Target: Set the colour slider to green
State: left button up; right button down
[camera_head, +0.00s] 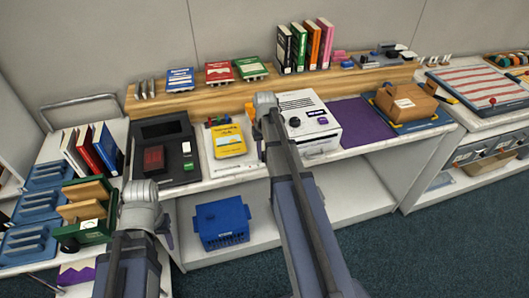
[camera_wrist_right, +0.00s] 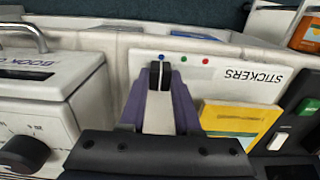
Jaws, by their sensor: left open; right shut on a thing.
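The colour slider's black knob (camera_wrist_right: 160,74) shows in the right wrist view, on a white panel (camera_wrist_right: 240,75) labelled STICKERS. Blue, green and red dots sit in a row on the panel; the knob is lined up with the blue dot, and the green dot (camera_wrist_right: 183,59) is just to its right. My right gripper (camera_wrist_right: 160,90) is shut on the knob, one purple finger on each side. In the head view my right gripper (camera_head: 266,104) is at the counter's back, and it and its arm hide the slider. My left gripper (camera_head: 143,196) is open, low at the left, apart from the slider.
A white book machine (camera_head: 310,122) stands close to the right of my right gripper. A yellow book (camera_head: 229,141) lies on the left. A black device (camera_head: 163,150), upright books and a wooden shelf surround the counter. A blue crate (camera_head: 222,222) sits below.

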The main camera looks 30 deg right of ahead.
jog(key=shift+w+a, duration=0.2)
jog(key=shift+a, duration=0.55)
jog(key=shift+w+a, duration=0.2)
jog(key=shift+a, duration=0.55)
jog(key=c, duration=0.6)
grip_release()
notch_tip(320, 180, up, 8)
jog(key=p, duration=0.7)
jog(key=shift+p, duration=0.4)
jog(key=shift+f, duration=0.15)
